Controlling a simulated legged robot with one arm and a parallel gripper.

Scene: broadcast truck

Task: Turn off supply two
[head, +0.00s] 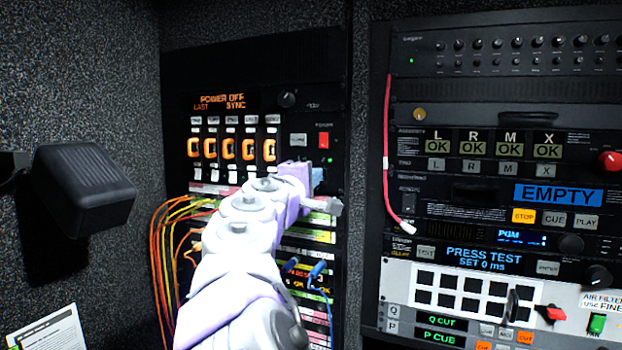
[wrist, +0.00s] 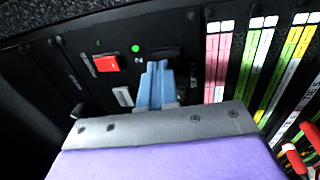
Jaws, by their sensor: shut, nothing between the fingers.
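A red rocker switch (head: 323,140) sits at the right of the left rack's upper panel, with a green light (head: 329,160) below it. In the wrist view the red switch (wrist: 107,63) is left of the lit green light (wrist: 135,48). My gripper (wrist: 157,66) has its blue fingers closed together and empty, just right of the red switch and below the green light. A dark part (wrist: 168,53) behind the fingertips is partly hidden. Contact with the panel cannot be told. In the head view, my arm hides most of the gripper.
The left rack's display (head: 222,101) reads "POWER OFF LAST SYNC". A knob (head: 287,99) sits right of it. Orange and yellow cables (head: 165,240) hang at the left. A red cable (head: 387,150) hangs on the right rack. A black box (head: 85,185) juts out at left.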

